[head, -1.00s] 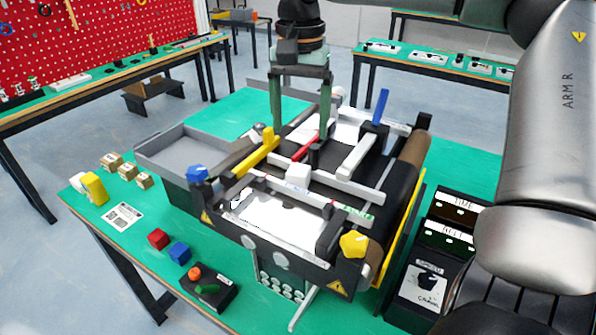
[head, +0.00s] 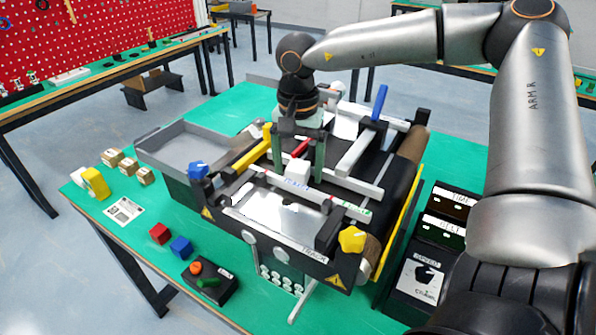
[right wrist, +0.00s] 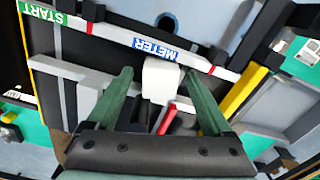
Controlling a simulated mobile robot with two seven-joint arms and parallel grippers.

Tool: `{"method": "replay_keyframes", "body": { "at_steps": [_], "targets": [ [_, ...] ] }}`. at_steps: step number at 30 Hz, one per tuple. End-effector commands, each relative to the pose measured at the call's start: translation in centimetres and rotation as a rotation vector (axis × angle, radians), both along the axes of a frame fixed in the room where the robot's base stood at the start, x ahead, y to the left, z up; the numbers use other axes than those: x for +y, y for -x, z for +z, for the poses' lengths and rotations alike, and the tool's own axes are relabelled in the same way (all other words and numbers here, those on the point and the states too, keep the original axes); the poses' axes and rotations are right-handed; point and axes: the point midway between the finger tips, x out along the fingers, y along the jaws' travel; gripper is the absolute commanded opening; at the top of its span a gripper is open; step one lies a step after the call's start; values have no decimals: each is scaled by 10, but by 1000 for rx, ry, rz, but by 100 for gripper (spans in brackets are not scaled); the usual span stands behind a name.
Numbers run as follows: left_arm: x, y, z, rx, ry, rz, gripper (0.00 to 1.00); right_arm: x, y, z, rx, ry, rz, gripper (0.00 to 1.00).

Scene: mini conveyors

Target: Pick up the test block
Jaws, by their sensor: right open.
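A small white block (head: 298,171), which I take for the test block, stands on the mini conveyor (head: 384,207), behind the white rail with coloured marks. In the right wrist view the white block (right wrist: 161,80) shows between the two green fingers, near their tips, beside the METER label. My right gripper (head: 298,178) is open and pointing down, with one finger on each side of the block. A gap shows on both sides in the wrist view, so the fingers look apart from it. My left gripper is not in view.
A red pointer (head: 301,148), a yellow bar (head: 252,153) and a blue-tipped lever (head: 379,103) lie close around the gripper. A grey tray (head: 185,149) is at left. Red (head: 159,233) and blue (head: 181,248) cubes and a control box (head: 210,281) sit in front.

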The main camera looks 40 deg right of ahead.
Motion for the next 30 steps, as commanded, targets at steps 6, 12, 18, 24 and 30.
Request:
{"method": "replay_keyframes", "body": {
  "at_steps": [6, 12, 18, 24, 30],
  "targets": [
    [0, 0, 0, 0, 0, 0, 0, 0, 0, 0, 0, 0, 0, 68],
    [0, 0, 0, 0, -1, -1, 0, 0, 0, 1, 0, 0, -1, 46],
    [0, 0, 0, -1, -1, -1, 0, 0, 0, 1, 0, 0, 0, 23],
    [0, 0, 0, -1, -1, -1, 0, 0, 0, 1, 0, 0, 0, 1],
    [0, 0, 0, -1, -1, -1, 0, 0, 0, 1, -1, 0, 0, 0]
  ]
}}
